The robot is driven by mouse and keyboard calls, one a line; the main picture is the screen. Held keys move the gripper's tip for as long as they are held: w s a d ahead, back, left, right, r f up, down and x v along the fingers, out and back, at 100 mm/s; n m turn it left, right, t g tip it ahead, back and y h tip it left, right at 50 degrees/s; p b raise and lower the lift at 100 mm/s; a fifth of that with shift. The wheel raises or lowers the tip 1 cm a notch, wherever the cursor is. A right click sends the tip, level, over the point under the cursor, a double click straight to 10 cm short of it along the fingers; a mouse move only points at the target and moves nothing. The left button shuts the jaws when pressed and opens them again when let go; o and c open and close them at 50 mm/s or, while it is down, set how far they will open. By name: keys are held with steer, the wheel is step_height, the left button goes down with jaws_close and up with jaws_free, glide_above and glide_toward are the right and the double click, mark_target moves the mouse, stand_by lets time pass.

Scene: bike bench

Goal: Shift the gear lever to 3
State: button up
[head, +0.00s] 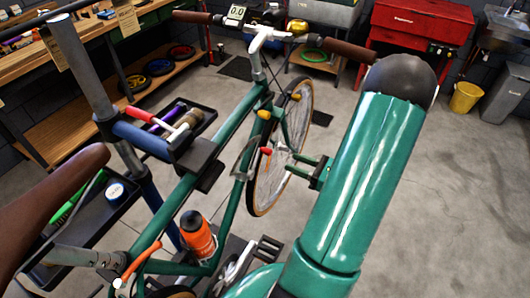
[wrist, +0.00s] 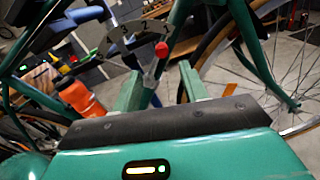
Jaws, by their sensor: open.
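The gear lever has a red knob (head: 266,151) and stands beside the green bike frame, near a grey plate (head: 241,162). My gripper (head: 302,165) is open and empty, right of the knob with a visible gap. In the wrist view the lever shows ahead, between the two green fingers (wrist: 161,84).
The bike's front wheel (head: 283,150) is close behind my gripper. An orange bottle (head: 196,236) sits on the frame at lower left. A red tool cabinet (head: 415,25) stands far back; open floor lies to the right.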

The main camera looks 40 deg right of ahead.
mark_target(268, 151)
steer(key=x, duration=1)
steer(key=shift+w+f, duration=0.1)
steer(key=shift+w, duration=0.2)
steer(key=shift+d, duration=0.1)
jaws_close()
